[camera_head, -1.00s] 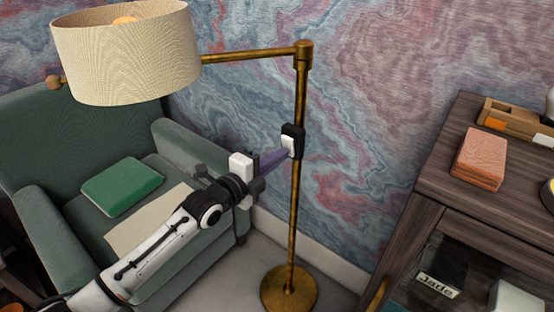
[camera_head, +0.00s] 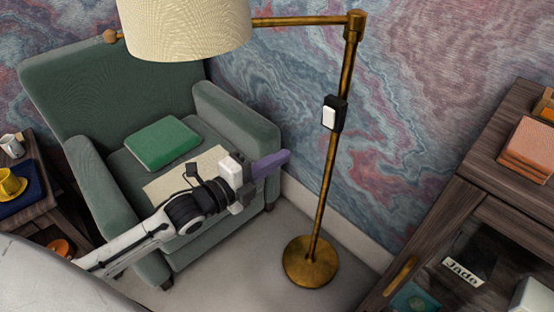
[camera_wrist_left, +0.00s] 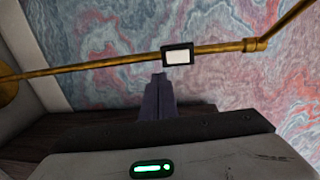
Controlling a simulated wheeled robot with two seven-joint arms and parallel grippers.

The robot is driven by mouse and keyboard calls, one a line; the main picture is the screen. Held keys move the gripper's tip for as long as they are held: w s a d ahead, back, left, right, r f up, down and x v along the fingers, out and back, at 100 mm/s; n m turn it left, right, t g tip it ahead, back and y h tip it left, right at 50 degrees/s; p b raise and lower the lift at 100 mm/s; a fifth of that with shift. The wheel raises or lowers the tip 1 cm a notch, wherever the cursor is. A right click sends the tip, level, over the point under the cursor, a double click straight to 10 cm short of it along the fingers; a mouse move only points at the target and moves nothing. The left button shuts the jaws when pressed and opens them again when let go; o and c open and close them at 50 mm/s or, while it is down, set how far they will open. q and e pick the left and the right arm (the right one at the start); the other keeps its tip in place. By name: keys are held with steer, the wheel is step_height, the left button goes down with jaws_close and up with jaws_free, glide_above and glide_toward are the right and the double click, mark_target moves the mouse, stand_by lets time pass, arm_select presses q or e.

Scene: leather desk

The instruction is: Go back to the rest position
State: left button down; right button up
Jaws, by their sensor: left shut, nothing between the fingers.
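My left gripper (camera_head: 284,160) reaches in from the left, with its purple fingers closed together and nothing between them. It is in front of the armchair's right arm, left of the brass floor lamp pole (camera_head: 322,185) and apart from it. In the left wrist view the shut fingertips (camera_wrist_left: 159,78) are just below the lamp's switch box (camera_wrist_left: 178,57), seen with a gap. The switch box, black with a white button, also shows on the pole in the head view (camera_head: 335,113). My right gripper is not in view.
A green armchair (camera_head: 236,118) holds a green cushion (camera_head: 162,143) and a beige cloth. The lampshade (camera_head: 185,25) hangs above it. A dark wooden cabinet (camera_head: 500,205) stands at the right. A side table with a yellow cup (camera_head: 12,183) is at the left. Floor is clear around the lamp base (camera_head: 311,262).

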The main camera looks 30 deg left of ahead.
stand_by(0.5)
arm_select(q)
steer(key=s+d+f+n+g+y, duration=0.1)
steer(key=s+d+f+n+g, duration=0.2)
steer(key=s+f+n, duration=0.7)
steer(key=s+d+f+n+g+y, duration=0.2)
steer(key=s+d+f+n+g, duration=0.1)
steer(key=s+f+n, duration=0.7)
steer(key=s+f+g, duration=0.1)
steer(key=s+f, duration=0.3)
steer(key=shift+s+f+y, duration=0.15)
steer(key=shift+f+y, duration=0.15)
steer(key=shift+f, duration=0.05)
